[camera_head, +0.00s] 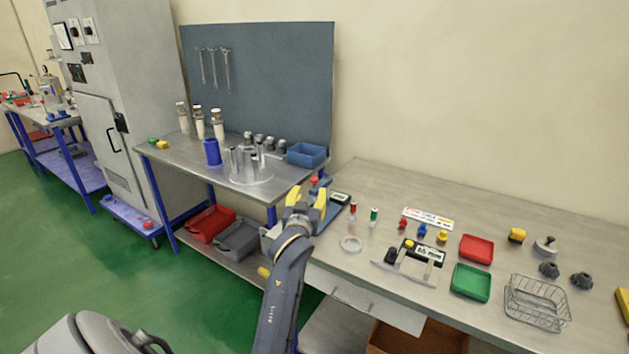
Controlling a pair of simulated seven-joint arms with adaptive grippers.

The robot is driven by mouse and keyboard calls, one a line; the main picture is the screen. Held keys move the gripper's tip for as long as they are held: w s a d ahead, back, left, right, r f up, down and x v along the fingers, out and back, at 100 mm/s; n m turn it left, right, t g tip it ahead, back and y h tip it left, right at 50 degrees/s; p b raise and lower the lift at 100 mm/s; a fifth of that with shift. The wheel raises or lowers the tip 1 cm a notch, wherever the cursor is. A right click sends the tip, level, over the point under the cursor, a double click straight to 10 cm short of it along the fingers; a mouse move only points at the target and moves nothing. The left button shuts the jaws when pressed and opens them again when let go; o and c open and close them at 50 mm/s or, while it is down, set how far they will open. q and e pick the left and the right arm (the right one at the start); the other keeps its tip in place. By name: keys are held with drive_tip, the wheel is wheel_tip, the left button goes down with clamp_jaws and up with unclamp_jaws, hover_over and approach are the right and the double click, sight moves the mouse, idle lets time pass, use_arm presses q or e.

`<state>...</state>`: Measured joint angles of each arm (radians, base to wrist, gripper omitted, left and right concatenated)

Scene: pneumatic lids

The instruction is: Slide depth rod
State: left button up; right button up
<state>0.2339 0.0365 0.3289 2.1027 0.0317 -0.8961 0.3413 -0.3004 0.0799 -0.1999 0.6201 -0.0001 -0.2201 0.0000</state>
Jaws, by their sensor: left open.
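My left gripper (307,196) is open, with its yellow fingertips apart, at the left end of the right-hand bench. A small blue device with a red top (315,182) stands just behind the fingertips. I cannot tell whether they touch it, and the gripper hides its lower part. A dark-framed display unit (340,198) lies just right of the gripper. A grey fixture plate (408,266) with a display and a yellow part lies farther right. I cannot make out for sure which part is the depth rod. My right gripper is not in view.
The bench holds a white ring (350,244), a red tray (477,249), a green tray (471,282), a wire basket (536,302) and small knobs. The left bench carries metal cylinders (248,160) and a blue bin (306,154). The bench's back strip is clear.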

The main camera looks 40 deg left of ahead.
sight(314, 181)
use_arm(q)
drive_tip(key=x, duration=0.9)
drive_tip(key=shift+w+a, duration=0.1)
drive_tip(key=shift+w, duration=0.1)
drive_tip(key=shift+c, duration=0.4)
clamp_jaws()
